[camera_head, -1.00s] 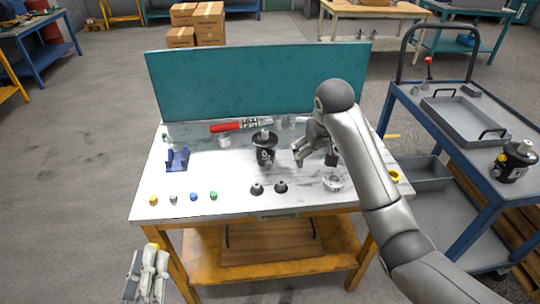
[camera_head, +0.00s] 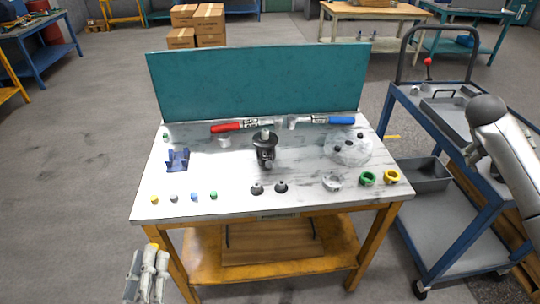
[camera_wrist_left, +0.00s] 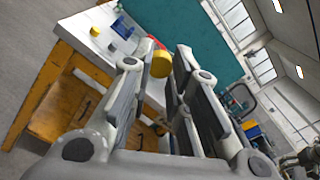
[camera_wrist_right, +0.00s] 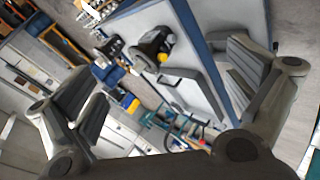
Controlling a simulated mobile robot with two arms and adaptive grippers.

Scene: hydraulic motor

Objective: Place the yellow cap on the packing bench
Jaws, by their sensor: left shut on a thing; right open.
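My left gripper (camera_head: 148,278) is in front of the bench's near left leg, below the tabletop. It is shut on a yellow cap (camera_wrist_left: 161,63), which shows between the fingertips in the left wrist view and at the top of the gripper in the head view (camera_head: 154,246). The packing bench (camera_head: 225,205) has a pale top and a teal back panel. Another small yellow cap (camera_head: 154,199) lies at its front left. My right gripper (camera_head: 477,158) is open and empty at the blue cart, right of the bench; its fingers show apart in the right wrist view (camera_wrist_right: 165,85).
A dark motor (camera_head: 266,150) stands mid-bench. Red-handled (camera_head: 227,127) and blue-handled (camera_head: 341,120) tools lie behind it. Small coloured caps line the front left; green (camera_head: 367,178) and yellow (camera_head: 391,176) rings sit front right. The blue cart (camera_head: 448,210) stands close by.

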